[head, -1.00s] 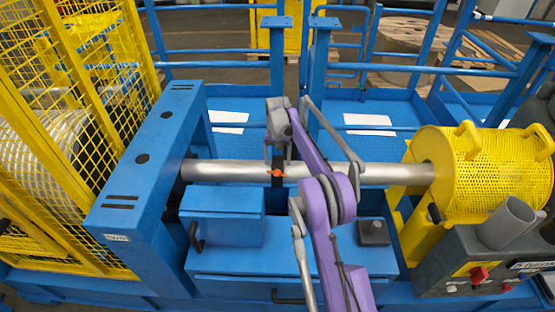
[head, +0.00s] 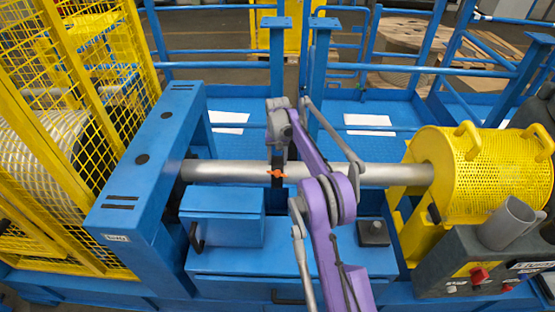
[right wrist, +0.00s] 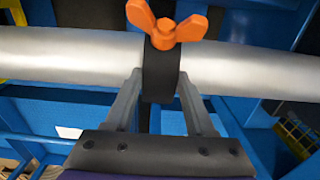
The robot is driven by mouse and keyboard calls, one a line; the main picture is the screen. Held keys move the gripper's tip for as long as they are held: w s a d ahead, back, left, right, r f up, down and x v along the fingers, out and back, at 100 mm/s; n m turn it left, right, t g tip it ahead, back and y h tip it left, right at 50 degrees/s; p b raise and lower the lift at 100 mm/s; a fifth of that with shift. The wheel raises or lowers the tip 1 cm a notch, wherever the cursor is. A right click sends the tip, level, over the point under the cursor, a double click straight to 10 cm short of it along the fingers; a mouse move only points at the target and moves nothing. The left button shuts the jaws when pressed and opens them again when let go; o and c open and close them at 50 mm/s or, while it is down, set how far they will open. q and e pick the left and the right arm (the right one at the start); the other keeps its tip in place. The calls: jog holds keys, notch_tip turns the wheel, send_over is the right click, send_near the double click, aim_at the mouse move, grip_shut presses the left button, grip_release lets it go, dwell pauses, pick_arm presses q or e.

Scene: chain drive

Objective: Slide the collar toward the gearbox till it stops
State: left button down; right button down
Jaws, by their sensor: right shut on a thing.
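The collar (head: 277,160) is a black ring around a long grey horizontal shaft (head: 350,173). It carries an orange wing screw (head: 277,173). In the right wrist view, the collar (right wrist: 160,78) sits between the two fingers of my right gripper (right wrist: 159,88), one finger on each side of it. The gripper is shut on the collar. The orange wing screw (right wrist: 166,28) stands above the fingertips. The shaft runs from a blue frame (head: 150,155) on the left to a yellow perforated drum-shaped guard (head: 490,165) on the right. No part is clearly marked as the gearbox. My left gripper is not seen.
Blue boxes (head: 222,217) with handles lie below the shaft. A dark control box (head: 470,265) with a red knob and a grey mug (head: 508,225) stand at the right. A yellow mesh cage (head: 85,60) is at the left. Bare shaft shows on both sides of the collar.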

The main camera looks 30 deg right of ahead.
jog(key=s+d, duration=0.2)
jog(key=d, duration=0.1)
jog(key=s+d+b, duration=0.1)
jog(key=s+d, duration=0.1)
jog(key=d, duration=0.2)
jog(key=s+d, duration=0.2)
jog(key=d, duration=0.1)
jog(key=shift+s+d, duration=0.25)
jog(key=shift+d, duration=0.05)
jog(key=shift+s+d, duration=0.2)
jog(key=shift+d, duration=0.15)
jog(key=shift+c, duration=1.2)
grip_release()
jog(key=shift+s+d, duration=0.1)
jog(key=shift+r, duration=0.1)
notch_tip(320, 180, up, 11)
